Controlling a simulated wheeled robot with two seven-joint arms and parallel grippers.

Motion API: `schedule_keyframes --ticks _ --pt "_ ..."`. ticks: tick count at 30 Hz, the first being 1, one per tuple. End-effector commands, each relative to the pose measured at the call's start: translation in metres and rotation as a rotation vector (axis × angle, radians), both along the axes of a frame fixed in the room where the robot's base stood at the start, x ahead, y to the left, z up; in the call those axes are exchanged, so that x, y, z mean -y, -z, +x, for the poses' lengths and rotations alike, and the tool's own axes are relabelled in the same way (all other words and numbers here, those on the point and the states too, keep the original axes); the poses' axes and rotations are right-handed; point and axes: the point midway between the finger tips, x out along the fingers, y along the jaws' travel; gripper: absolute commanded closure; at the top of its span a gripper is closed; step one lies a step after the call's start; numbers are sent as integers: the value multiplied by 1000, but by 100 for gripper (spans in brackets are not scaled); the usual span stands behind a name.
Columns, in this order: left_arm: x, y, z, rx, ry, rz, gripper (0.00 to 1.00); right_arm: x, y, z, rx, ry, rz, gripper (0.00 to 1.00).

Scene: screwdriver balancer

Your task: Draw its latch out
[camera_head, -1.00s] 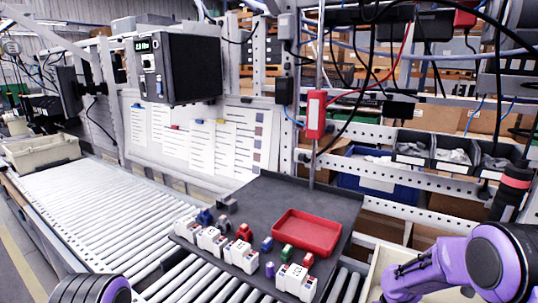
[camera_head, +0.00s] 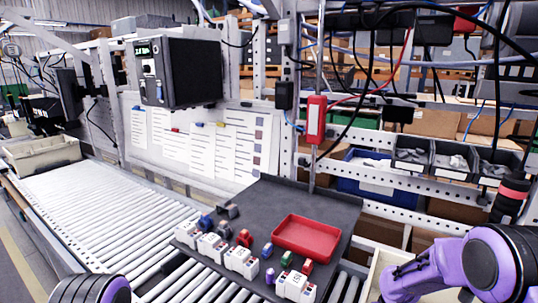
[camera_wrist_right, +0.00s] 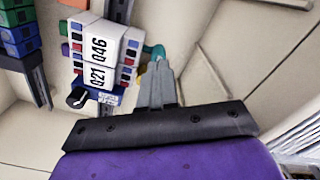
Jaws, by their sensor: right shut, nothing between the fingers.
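No part is clearly identifiable as the latch. My left gripper is out of view.
Blue and green blocks (camera_wrist_right: 17,45) on a rail stand left of the white block, inside a beige bin (camera_wrist_right: 220,45). In the head view, a dark tray (camera_head: 340,210) carries a red tray (camera_head: 306,237) and several white and coloured blocks. A roller conveyor (camera_head: 95,210) lies left.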

Motion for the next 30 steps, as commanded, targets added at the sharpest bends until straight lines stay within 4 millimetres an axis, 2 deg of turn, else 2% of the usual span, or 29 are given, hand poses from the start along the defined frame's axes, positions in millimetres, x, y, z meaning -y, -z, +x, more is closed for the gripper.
schedule_keyframes --ticks 6,16,22,28,30 --pt "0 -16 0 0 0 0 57 0 -14 0 1 0 0 100" --pt "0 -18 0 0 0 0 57 0 -17 1 1 0 0 100" --pt "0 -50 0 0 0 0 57 0 -49 1 1 0 0 100" --pt "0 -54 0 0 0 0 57 0 -73 1 4 0 0 100" --pt "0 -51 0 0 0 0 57 0 -80 1 4 0 1 100"
